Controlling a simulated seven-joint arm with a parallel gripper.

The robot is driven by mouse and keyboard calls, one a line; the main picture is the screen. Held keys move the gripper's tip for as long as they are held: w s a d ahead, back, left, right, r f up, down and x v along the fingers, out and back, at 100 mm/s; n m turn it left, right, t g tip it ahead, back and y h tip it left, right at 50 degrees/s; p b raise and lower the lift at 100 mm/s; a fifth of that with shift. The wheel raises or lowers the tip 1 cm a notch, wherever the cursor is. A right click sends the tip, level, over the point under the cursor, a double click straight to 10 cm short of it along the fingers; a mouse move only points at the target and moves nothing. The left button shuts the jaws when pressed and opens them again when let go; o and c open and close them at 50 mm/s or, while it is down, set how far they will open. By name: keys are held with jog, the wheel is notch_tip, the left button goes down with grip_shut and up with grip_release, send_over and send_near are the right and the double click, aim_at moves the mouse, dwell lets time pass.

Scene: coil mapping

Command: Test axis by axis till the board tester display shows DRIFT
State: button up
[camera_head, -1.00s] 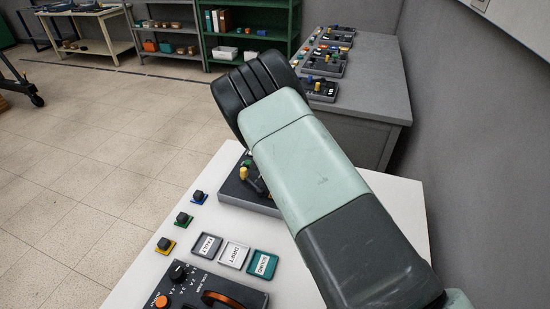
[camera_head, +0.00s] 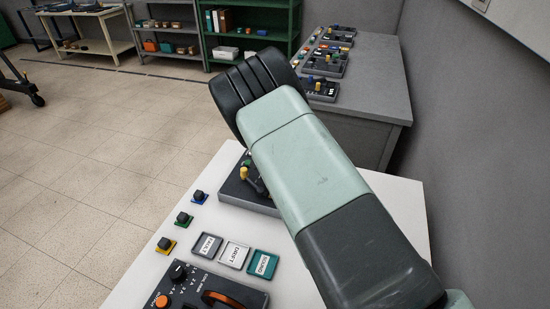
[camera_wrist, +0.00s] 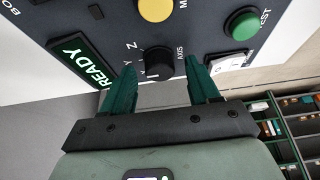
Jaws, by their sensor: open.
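The board tester is a dark panel that fills the top of the wrist view (camera_wrist: 108,28). Its display (camera_wrist: 82,60) reads READY in lit green. The black AXIS knob (camera_wrist: 159,62) has axis letters on its left; its exact setting is hard to read. A green TEST button (camera_wrist: 241,24) is at the upper right and a yellow knob (camera_wrist: 156,8) is at the top. My gripper (camera_wrist: 160,72) is open, with one green finger on each side of the AXIS knob; contact cannot be told. In the head view my arm hides most of the tester (camera_head: 233,191).
Labelled trays FAULT (camera_head: 194,251), DRIFT (camera_head: 223,260) and SOUND (camera_head: 251,269) lie on the white table (camera_head: 150,283). Small black pieces on blue (camera_head: 199,196), green (camera_head: 183,219) and yellow (camera_head: 165,244) bases stand left. A dark control box (camera_head: 200,290) is in front. A grey bench (camera_head: 375,90) stands behind.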

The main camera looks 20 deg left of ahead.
jog(key=v, duration=1)
jog(key=shift+r, duration=0.15)
jog(key=shift+s, duration=0.15)
jog(key=s+d+r+y, duration=0.1)
jog(key=s+d+r, duration=0.4)
jog(key=d+r, duration=0.65)
jog(key=s+d+r+y, duration=0.1)
jog(key=s+d+r, duration=0.4)
jog(key=d+r, duration=0.65)
jog(key=s+d+r, duration=0.2)
jog(key=s+d, duration=0.1)
jog(key=s, duration=0.4)
jog(key=s+d+r+h, duration=0.1)
jog(key=s+d, duration=0.3)
jog(key=s, duration=0.4)
jog(key=s+d+r+t+h, duration=0.1)
jog(key=s+d+r, duration=0.2)
jog(key=s, duration=0.4)
jog(key=shift+s+d+r, duration=0.2)
jog(key=shift+s+d, duration=0.1)
jog(key=shift+s, duration=0.1)
